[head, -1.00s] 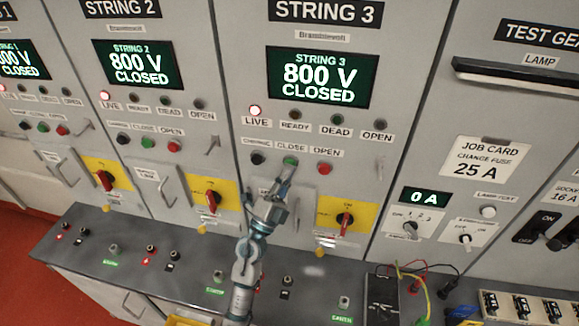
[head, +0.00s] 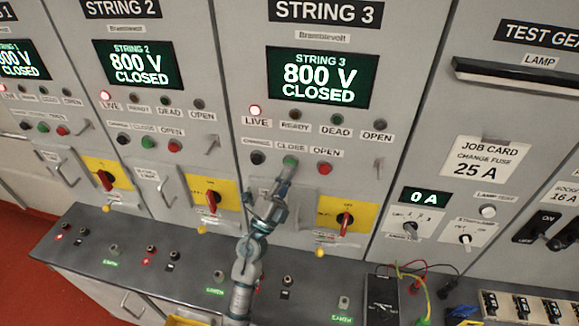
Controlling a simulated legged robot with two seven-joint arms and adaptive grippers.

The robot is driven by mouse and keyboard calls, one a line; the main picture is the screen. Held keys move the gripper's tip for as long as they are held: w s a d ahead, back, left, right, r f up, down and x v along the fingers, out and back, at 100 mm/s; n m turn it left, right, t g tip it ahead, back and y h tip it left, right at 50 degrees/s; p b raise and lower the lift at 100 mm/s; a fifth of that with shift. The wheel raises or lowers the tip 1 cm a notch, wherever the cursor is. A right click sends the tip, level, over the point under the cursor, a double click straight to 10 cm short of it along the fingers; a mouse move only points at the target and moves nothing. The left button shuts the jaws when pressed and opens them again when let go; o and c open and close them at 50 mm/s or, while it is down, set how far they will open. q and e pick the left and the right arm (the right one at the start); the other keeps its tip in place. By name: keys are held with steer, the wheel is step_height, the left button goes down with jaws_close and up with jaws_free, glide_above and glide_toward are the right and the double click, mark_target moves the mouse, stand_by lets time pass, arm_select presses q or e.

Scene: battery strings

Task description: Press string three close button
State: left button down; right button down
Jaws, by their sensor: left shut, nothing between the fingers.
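The string 3 panel stands in the middle of the head view, with a display (head: 318,77) reading "STRING 3 800 V CLOSED". Below it, the red LIVE lamp (head: 255,111) is lit. The green close button (head: 290,161) sits between the black charging button (head: 257,158) and the red open button (head: 325,169). My left gripper (head: 288,170) is shut and empty, its tips right at the lower edge of the close button. Whether they touch it I cannot tell. The right gripper is not in view.
A yellow-backed rotary switch (head: 345,219) is right of my left gripper, another (head: 212,197) left. A grey ledge (head: 130,268) with several small terminals runs below. A black meter (head: 382,298) with leads lies at right.

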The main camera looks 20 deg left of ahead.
arm_select(q)
steer(key=shift+a+r, duration=0.1)
steer(key=shift+r, duration=0.05)
stand_by(0.4)
steer(key=shift+f, duration=0.2)
steer(key=shift+s, duration=0.1)
steer(key=s+p, duration=0.1)
steer(key=s, duration=0.1)
steer(key=s+p, duration=0.1)
steer(key=s, duration=0.2)
steer(key=shift+s+d, duration=0.2)
steer(key=shift+s, duration=0.15)
stand_by(0.6)
